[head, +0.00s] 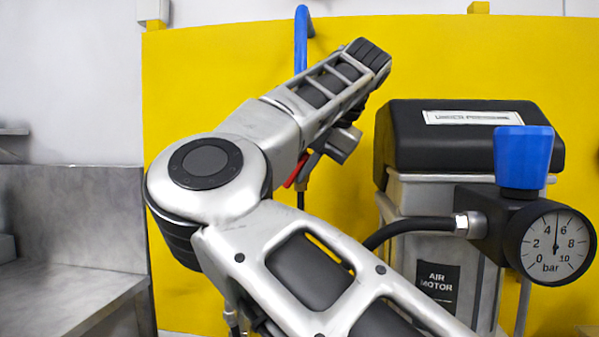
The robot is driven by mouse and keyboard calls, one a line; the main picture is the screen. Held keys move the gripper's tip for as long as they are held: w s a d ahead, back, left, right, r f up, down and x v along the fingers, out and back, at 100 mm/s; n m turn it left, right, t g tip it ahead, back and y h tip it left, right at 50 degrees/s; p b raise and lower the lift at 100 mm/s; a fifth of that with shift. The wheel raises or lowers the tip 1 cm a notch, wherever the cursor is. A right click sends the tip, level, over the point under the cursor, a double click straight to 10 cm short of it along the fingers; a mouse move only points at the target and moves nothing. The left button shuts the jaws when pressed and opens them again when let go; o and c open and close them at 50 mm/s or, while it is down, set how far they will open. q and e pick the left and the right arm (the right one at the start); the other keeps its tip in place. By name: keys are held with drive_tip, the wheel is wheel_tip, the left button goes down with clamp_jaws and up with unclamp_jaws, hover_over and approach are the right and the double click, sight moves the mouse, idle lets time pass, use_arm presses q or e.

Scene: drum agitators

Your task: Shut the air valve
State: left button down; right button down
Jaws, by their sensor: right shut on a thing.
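The air valve shows only as a red lever (297,170), mostly hidden behind my right arm. A blue pipe (301,42) comes down the yellow panel above it. My right gripper (322,155) is at the lever, partly hidden by my own forearm, and is shut on it. The exact hold of the fingers and the valve body cannot be made out. My left gripper is not in view.
An air motor unit (435,195) with a black cover (460,145) stands right of my right gripper. A blue-knobbed regulator (523,157) with a gauge (553,245) reading about 5 bar and a black hose (405,228) are attached. A grey bench (65,295) is at left.

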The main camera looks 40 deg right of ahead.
idle(0.4)
drive_tip(key=c, duration=1.5)
unclamp_jaws()
drive_tip(key=shift+o, duration=0.2)
